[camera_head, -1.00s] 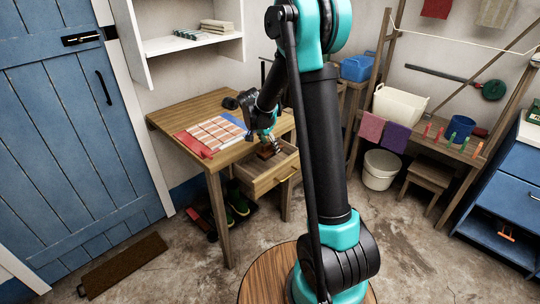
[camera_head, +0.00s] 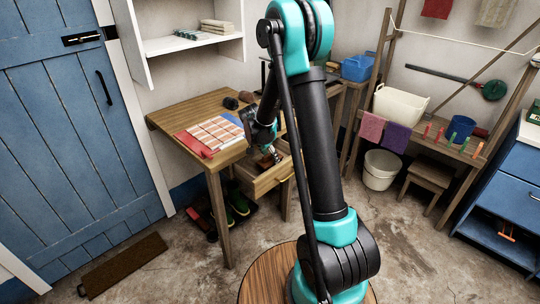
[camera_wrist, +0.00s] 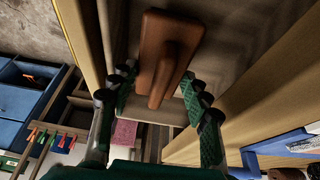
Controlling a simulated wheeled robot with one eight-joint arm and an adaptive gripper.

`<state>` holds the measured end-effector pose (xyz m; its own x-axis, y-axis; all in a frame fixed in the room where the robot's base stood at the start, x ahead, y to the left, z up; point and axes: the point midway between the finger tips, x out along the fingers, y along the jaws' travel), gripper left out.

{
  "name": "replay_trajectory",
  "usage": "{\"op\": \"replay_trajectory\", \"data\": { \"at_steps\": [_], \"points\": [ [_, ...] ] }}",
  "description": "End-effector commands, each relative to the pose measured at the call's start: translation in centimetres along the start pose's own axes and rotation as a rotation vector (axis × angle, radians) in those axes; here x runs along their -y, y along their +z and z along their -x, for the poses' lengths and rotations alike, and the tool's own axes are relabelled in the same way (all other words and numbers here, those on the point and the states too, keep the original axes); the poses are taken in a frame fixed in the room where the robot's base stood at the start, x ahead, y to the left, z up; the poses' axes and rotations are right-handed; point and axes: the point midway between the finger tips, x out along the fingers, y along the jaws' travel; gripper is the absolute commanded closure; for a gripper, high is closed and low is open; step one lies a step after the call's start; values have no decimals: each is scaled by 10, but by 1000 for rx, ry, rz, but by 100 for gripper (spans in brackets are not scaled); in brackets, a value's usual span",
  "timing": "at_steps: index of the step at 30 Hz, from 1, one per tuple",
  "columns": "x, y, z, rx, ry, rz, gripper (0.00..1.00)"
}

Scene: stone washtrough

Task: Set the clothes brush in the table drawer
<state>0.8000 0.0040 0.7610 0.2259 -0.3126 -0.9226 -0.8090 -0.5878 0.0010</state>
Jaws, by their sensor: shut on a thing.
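The clothes brush (camera_wrist: 172,42) is a reddish-brown wooden block with a raised grip, seen large in the wrist view. My gripper (camera_wrist: 158,88) has its green-padded fingers on both sides of the grip and is shut on it. The table drawer (camera_head: 268,185) is pulled out from the right side of the wooden table. In the head view my gripper (camera_head: 268,152) points down into the drawer opening, with the brush low between the drawer walls. Whether the brush touches the drawer floor cannot be told. My arm hides part of the drawer's right end.
On the table (camera_head: 185,112) lie a red-and-white checked cloth (camera_head: 215,132), a red item, a blue item and dark round objects. Boots (camera_head: 238,200) stand under the table. A white bucket (camera_head: 380,169) and low stool (camera_head: 428,178) stand to the right.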

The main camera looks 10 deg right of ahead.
Motion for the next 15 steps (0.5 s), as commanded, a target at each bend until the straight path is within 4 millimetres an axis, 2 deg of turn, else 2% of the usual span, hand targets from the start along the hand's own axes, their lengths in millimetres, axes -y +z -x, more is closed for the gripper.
{"op": "replay_trajectory", "data": {
  "at_steps": [9,10,12,15],
  "points": [
    [0,2,-6,0,0,0,84],
    [0,2,-6,0,0,0,50],
    [0,2,-6,0,0,0,44],
    [0,2,-6,0,0,0,44]
  ]
}}
